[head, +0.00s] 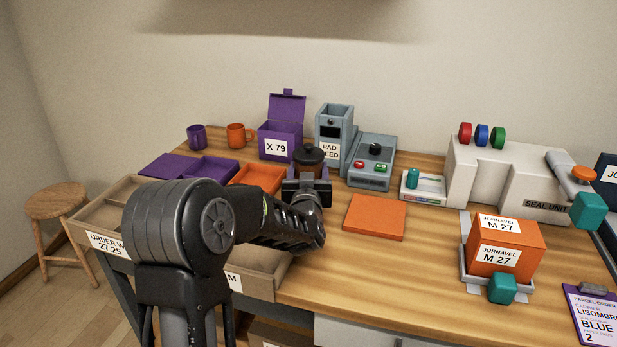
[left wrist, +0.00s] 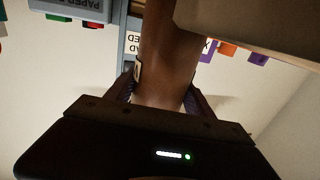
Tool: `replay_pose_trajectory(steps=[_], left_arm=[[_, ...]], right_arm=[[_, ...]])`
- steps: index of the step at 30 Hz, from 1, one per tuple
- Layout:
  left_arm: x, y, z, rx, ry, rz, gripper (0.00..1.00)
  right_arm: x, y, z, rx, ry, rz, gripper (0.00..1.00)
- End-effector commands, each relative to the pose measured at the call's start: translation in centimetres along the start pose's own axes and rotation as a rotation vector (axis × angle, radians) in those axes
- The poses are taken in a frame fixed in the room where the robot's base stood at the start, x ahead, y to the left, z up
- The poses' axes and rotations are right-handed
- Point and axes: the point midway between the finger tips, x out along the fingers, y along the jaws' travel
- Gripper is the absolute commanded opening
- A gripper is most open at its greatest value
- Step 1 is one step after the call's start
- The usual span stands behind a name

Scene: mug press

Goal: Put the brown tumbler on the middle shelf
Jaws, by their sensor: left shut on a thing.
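My left gripper (head: 306,178) is shut on the brown tumbler (head: 308,155), above the back of the workbench. The tumbler's dark round top shows above the gripper in the head view; the gripper hides its lower part. In the left wrist view the tumbler (left wrist: 168,65) stands between the two fingers (left wrist: 160,95), its brown side filling the gap. I cannot make out the middle shelf in either view; only a dark shadow shows high on the wall. My right gripper is not in view.
Behind the gripper stand a purple box (head: 280,135) and a grey pad feed unit (head: 335,130). A purple mug (head: 196,137) and an orange mug (head: 238,135) stand to the left. An orange pad (head: 375,217) lies flat to the right. A white seal unit (head: 500,180) is farther right.

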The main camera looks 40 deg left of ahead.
Motion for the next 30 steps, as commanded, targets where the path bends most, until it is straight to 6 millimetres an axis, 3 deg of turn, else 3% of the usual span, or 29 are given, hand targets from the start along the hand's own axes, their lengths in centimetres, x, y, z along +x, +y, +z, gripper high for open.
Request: replay_pose_trajectory(steps=[17, 30], left_arm=[[0.0, 0.0, -9.3, -0.004, 0.006, -0.001, 0.10], [0.0, 0.0, -10.0, -0.001, 0.003, 0.000, 0.10]], right_arm=[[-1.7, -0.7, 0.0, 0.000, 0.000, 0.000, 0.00], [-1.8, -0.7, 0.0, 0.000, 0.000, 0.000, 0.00]])
